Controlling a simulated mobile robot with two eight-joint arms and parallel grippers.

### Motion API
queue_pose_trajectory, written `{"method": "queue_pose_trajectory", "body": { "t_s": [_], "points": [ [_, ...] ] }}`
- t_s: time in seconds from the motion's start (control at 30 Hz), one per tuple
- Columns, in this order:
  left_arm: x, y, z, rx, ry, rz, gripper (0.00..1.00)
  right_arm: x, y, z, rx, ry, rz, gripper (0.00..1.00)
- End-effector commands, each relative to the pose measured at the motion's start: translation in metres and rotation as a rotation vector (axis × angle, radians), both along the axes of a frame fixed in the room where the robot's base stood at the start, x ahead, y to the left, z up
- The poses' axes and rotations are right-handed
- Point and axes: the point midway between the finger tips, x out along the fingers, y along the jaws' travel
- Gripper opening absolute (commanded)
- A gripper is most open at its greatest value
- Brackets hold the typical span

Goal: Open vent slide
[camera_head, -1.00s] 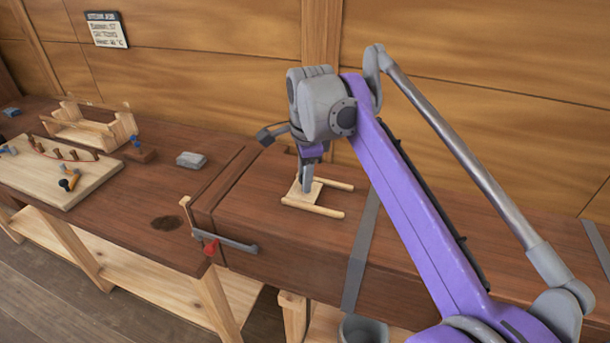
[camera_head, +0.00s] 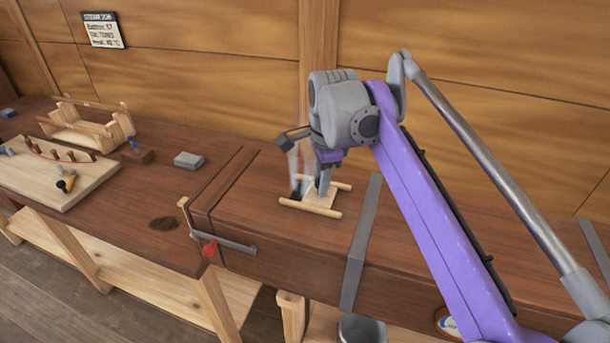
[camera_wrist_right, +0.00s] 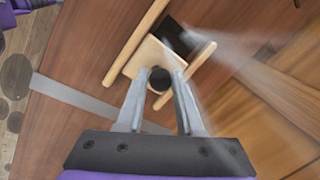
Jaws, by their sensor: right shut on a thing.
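The vent slide is a pale wooden plate (camera_head: 317,198) between two wooden rails (camera_head: 309,208) on the box top. It sits toward the right end of the rails, and a dark opening (camera_head: 298,188) shows at its left. In the right wrist view the plate (camera_wrist_right: 143,56) lies beside the dark opening (camera_wrist_right: 178,38), with pale vapour rising from it. My right gripper (camera_head: 322,190) points down at the plate. In the right wrist view its fingers (camera_wrist_right: 159,82) are shut on the slide's round dark knob (camera_wrist_right: 160,78). My left gripper is out of view.
A grey strap (camera_head: 361,245) crosses the box right of the vent. A grey block (camera_head: 188,160) and a pegged board (camera_head: 85,185) lie on the bench at left.

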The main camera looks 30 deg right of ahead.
Motion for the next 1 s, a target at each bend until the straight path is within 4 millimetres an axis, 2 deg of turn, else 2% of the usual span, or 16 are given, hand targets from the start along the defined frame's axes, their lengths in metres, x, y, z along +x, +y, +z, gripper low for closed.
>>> {"method": "queue_pose_trajectory", "body": {
  "t_s": [0.13, 0.4, 0.43, 0.6, 0.87, 1.0],
  "points": [
    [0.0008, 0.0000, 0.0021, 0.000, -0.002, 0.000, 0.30, -0.0128, -0.0116, 0.0010, -0.002, -0.001, -0.002, 0.00],
    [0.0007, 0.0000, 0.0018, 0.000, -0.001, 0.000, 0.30, -0.0133, -0.0119, 0.0007, -0.001, -0.002, 0.000, 0.00],
    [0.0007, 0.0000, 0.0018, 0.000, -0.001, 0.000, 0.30, -0.0132, -0.0119, 0.0007, -0.001, -0.002, 0.000, 0.38],
    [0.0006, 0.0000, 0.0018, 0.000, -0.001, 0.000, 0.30, -0.0132, -0.0116, 0.0005, -0.001, -0.001, 0.000, 0.66],
    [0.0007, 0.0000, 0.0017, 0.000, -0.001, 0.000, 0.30, -0.0134, -0.0113, 0.0005, 0.000, -0.001, 0.000, 0.66],
    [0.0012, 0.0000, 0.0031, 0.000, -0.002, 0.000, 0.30, -0.0149, -0.0110, 0.0101, 0.000, -0.001, 0.000, 0.66]
  ]
}}
